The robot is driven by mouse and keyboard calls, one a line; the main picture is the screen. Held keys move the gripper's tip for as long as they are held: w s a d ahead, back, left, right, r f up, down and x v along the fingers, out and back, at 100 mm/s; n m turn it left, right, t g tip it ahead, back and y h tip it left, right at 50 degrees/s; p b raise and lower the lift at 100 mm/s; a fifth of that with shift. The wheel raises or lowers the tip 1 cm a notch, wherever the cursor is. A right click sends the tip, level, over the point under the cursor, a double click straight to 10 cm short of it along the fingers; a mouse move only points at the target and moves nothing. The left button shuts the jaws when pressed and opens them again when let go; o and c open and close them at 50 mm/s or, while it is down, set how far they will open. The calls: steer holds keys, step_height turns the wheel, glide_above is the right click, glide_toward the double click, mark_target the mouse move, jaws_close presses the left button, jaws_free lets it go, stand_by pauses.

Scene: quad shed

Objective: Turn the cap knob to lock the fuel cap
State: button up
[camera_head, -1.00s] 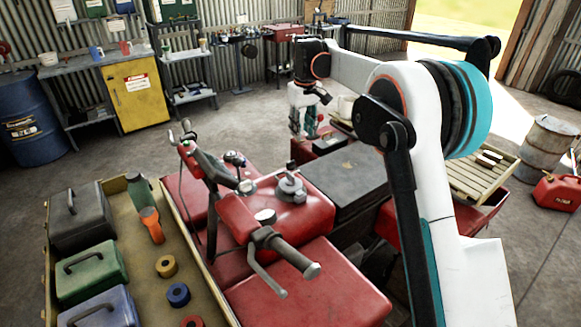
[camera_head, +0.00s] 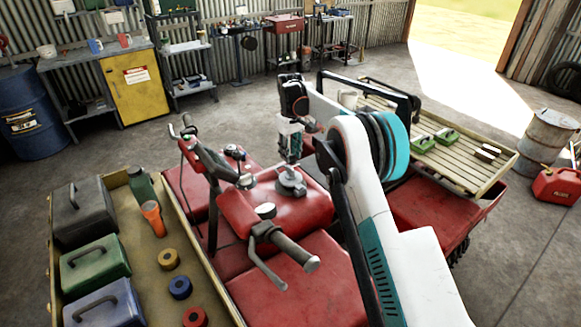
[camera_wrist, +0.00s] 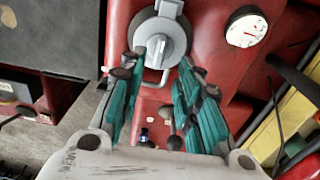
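The fuel cap (camera_head: 291,183) is a grey round cap with a raised knob, on top of the red tank (camera_head: 262,212) of the quad. In the wrist view the cap (camera_wrist: 163,42) lies just beyond the fingertips, its raised knob bar running roughly up and down the picture. A thin metal ring shows at its lower edge. My gripper (camera_head: 289,152) points down a little above the cap in the head view. In the wrist view my gripper (camera_wrist: 160,62) is open, its teal fingers spread and empty. I cannot tell the exact gap between fingertips and cap.
A white round gauge (camera_wrist: 246,28) sits on the tank right of the cap. The handlebar grip (camera_head: 291,253) juts out in front. A front tray (camera_head: 205,270) holds cases, a flask and tape rolls. A slatted rear rack (camera_head: 450,172) lies behind my arm.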

mark_target(290, 168)
step_height(290, 168, down, 6)
steer(key=shift+f, duration=0.2)
jaws_close()
